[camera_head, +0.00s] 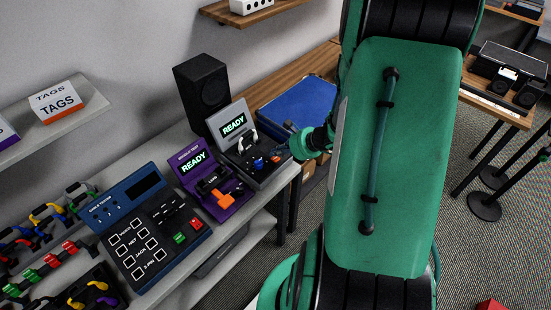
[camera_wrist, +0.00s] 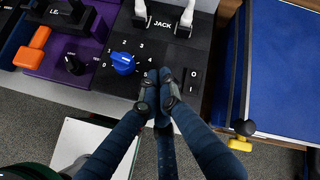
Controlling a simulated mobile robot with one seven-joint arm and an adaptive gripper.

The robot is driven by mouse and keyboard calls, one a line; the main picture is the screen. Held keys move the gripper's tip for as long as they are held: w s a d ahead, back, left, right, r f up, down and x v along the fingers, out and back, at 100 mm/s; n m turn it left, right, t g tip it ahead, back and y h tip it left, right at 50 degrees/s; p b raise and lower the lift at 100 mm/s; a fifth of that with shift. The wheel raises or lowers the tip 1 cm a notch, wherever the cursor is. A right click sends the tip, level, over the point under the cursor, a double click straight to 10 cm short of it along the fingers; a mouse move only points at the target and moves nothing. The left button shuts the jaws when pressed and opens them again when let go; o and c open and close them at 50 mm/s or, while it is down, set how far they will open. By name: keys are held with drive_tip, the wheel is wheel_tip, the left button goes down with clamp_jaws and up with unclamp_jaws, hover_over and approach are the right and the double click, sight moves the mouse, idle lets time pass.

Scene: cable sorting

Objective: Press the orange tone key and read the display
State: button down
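A grey and black tester (camera_head: 257,160) stands on the bench with a lit display (camera_head: 233,125) reading READY. In the wrist view its panel (camera_wrist: 110,85) shows a blue dial (camera_wrist: 123,63) numbered around it, the word JACK and a black rocker. My gripper (camera_wrist: 158,76) is over this panel, right of the dial, fingertips together with nothing seen between them; contact is unclear. A small orange-red spot (camera_head: 277,159) shows by my gripper in the head view; the wrist view shows no orange on this panel. An orange piece (camera_head: 224,201) is on the purple tester (camera_head: 212,182), also in the wrist view (camera_wrist: 33,48).
The purple tester's display (camera_head: 195,161) also reads READY. A blue keypad box (camera_head: 150,225) stands farther left, its display dark. A black speaker (camera_head: 203,90) stands behind. A blue-topped box (camera_head: 297,105) is to the right. Cable connectors (camera_head: 45,215) hang at the left.

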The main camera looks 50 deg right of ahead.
sight(276, 160)
drive_tip(key=shift+f+b, duration=0.8)
drive_tip(key=shift+b, duration=0.15)
idle(1.0)
drive_tip(key=shift+r, duration=0.15)
drive_tip(key=shift+r+p, duration=0.4)
drive_tip(key=shift+r, duration=0.25)
drive_tip(key=shift+r, duration=0.1)
idle(0.3)
drive_tip(key=shift+r+p, duration=1.6)
drive_tip(key=shift+r, duration=0.8)
drive_tip(key=shift+a, duration=0.1)
